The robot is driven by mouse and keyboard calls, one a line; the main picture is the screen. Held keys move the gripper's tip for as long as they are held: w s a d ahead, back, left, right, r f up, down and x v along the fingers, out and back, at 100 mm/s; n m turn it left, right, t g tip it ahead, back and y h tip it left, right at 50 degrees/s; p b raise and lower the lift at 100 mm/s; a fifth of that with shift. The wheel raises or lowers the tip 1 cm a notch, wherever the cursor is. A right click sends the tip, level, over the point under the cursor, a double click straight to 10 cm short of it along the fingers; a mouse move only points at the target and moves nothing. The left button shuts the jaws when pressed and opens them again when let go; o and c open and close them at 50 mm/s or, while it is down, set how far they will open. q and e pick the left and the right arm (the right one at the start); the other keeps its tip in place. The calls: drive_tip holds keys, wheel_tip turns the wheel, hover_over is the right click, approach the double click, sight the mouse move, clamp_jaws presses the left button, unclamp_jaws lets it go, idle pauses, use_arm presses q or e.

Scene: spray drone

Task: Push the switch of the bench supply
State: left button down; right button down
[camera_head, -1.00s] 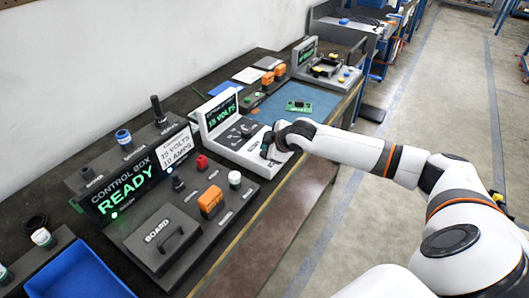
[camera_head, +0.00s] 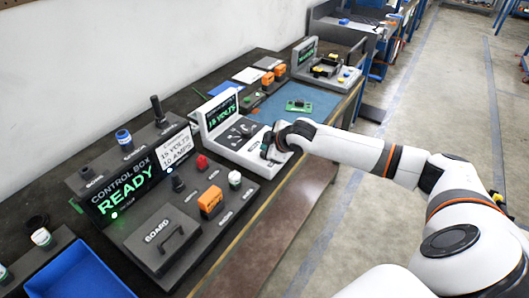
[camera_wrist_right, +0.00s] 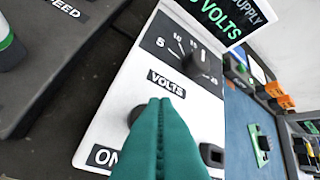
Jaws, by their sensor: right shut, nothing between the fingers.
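The bench supply (camera_head: 235,148) is a white console with a green-lit screen reading volts, in the middle of the head view. In the right wrist view its white panel (camera_wrist_right: 130,85) shows a dark dial knob (camera_wrist_right: 202,66), a VOLTS label (camera_wrist_right: 166,83) and a partly covered ON label (camera_wrist_right: 103,156). A dark round part (camera_wrist_right: 136,112) shows beside the fingers, and a black part (camera_wrist_right: 212,155) to their right; I cannot tell which is the switch. My right gripper (camera_head: 267,152), its teal fingers (camera_wrist_right: 160,102) shut and empty, is over the panel's front; contact is unclear. My left gripper is out of view.
The dark control box (camera_head: 130,185) reading READY stands nearer, with a board cover (camera_head: 160,240) and several knobs. A blue tray (camera_head: 80,275) is at lower left. A green circuit board (camera_head: 299,106) lies on a blue mat beyond the supply. Floor is free at right.

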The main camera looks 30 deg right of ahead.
drive_tip(key=shift+f, duration=0.2)
idle(0.3)
drive_tip(key=shift+f, duration=0.45)
idle(0.4)
drive_tip(key=shift+r+p, duration=0.7)
drive_tip(key=shift+p, duration=0.35)
wheel_tip(320, 180, up, 6)
drive_tip(key=p, duration=0.6)
